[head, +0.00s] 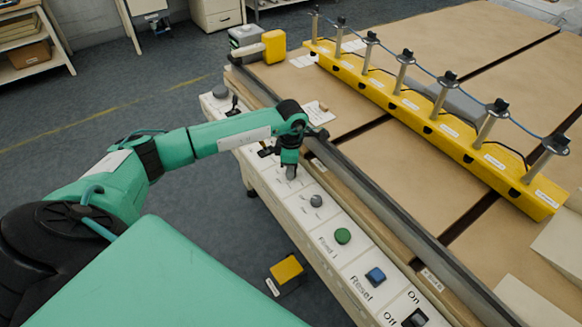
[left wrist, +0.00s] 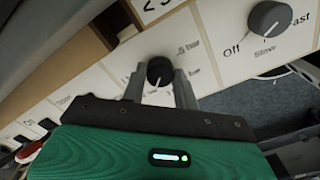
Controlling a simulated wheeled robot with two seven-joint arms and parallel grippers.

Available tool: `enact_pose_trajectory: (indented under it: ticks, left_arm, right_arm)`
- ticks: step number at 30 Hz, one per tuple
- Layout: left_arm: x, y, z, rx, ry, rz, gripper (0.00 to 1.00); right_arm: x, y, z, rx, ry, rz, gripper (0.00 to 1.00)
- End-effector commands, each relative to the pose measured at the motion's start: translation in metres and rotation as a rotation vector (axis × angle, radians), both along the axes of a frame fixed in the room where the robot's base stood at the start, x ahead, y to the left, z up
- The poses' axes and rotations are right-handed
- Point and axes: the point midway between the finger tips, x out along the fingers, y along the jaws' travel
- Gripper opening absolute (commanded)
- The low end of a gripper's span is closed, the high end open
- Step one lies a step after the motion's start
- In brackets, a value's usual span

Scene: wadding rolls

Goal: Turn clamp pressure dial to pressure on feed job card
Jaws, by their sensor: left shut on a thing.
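My left gripper (head: 291,171) reaches down onto the control panel (head: 357,267) along the machine's near edge. In the left wrist view its two grey fingers (left wrist: 160,88) stand on either side of a black dial (left wrist: 159,70) and are shut on it. In the head view the gripper hides the dial. A card with writing (head: 312,118) lies on the tabletop behind the wrist; I cannot read it. My right gripper is not in view.
On the panel, a grey knob (head: 316,201), a green button (head: 342,236), a blue Reset button (head: 375,276) and an On/Off switch (head: 415,318) lie nearer. A yellow bar with posts (head: 430,125) spans the table. A yellow-topped box (head: 286,270) is on the floor.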

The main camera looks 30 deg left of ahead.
Motion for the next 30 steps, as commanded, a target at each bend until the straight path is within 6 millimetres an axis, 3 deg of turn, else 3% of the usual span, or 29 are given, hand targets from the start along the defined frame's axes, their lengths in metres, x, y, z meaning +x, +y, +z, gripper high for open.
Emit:
enact_pose_trajectory:
  ticks: [1, 4, 16, 20, 30]
  left_arm:
    - [0.000, 0.000, 0.001, 0.000, -0.001, 0.000, 0.32]
    - [0.000, 0.000, 0.001, 0.000, -0.001, 0.000, 0.51]
    - [0.001, 0.000, 0.007, 0.000, -0.002, -0.001, 0.52]
    - [0.001, 0.001, 0.028, 0.001, -0.005, -0.002, 0.52]
    - [0.002, 0.000, 0.104, 0.000, -0.006, -0.001, 0.52]
  right_arm:
    - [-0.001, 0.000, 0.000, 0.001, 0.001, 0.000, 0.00]
    - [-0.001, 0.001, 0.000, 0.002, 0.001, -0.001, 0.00]
    - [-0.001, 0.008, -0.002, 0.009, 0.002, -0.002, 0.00]
    - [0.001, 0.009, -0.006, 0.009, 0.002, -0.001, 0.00]
    - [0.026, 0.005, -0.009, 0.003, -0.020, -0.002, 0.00]
